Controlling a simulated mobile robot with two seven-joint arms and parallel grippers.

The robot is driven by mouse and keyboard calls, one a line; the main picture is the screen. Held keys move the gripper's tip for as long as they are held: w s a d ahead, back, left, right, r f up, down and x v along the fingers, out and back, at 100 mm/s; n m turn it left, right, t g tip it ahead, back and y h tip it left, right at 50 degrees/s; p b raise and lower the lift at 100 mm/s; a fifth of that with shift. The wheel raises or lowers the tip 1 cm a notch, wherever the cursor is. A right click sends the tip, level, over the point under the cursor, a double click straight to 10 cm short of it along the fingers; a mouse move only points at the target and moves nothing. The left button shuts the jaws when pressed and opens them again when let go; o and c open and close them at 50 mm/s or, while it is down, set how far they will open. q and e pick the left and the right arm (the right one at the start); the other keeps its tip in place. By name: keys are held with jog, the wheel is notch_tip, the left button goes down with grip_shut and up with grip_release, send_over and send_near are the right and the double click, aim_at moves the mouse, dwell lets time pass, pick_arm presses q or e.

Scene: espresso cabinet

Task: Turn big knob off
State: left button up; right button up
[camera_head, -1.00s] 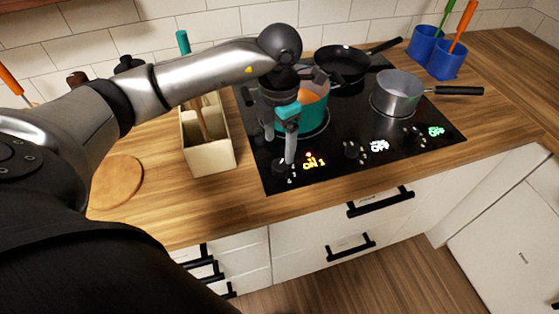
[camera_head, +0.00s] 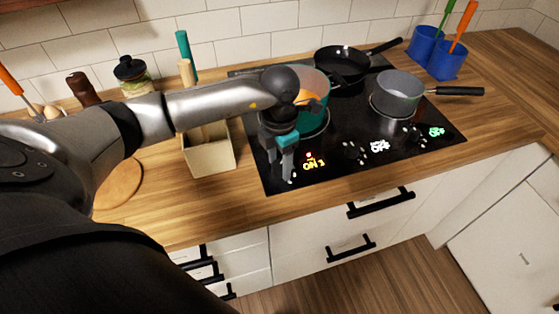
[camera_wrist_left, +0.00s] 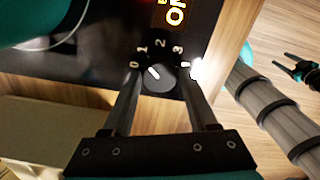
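The big knob (camera_wrist_left: 154,77) is a dark round dial at the front left of the black cooktop (camera_head: 358,165). Marks 0, 1, 2 and 3 ring it, and its white line points up and left, near the 1. The orange display (camera_head: 313,163) beside it reads ON 1. My left gripper (camera_wrist_left: 163,80) is open, its two fingers on either side of the knob with small gaps visible. In the head view, my left gripper (camera_head: 287,175) hides most of this knob. My right gripper (camera_wrist_left: 290,64) shows small at the right of the wrist view, fingers apart.
A teal pot (camera_head: 316,112) stands close behind my left gripper. A black pan (camera_head: 343,64) and a grey saucepan (camera_head: 398,93) stand on the other burners. A cream utensil holder (camera_head: 211,157) is close left of the cooktop. The other two displays read OFF.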

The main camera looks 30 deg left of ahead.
pick_arm(q)
grip_shut()
dwell(0.4)
jog(key=n+p, duration=0.1)
jog(key=n, duration=0.3)
jog(key=shift+r, duration=0.1)
jog(key=shift+n+p, duration=0.35)
jog(key=shift+n, duration=1.65)
jog(key=shift+o, duration=2.1)
grip_release()
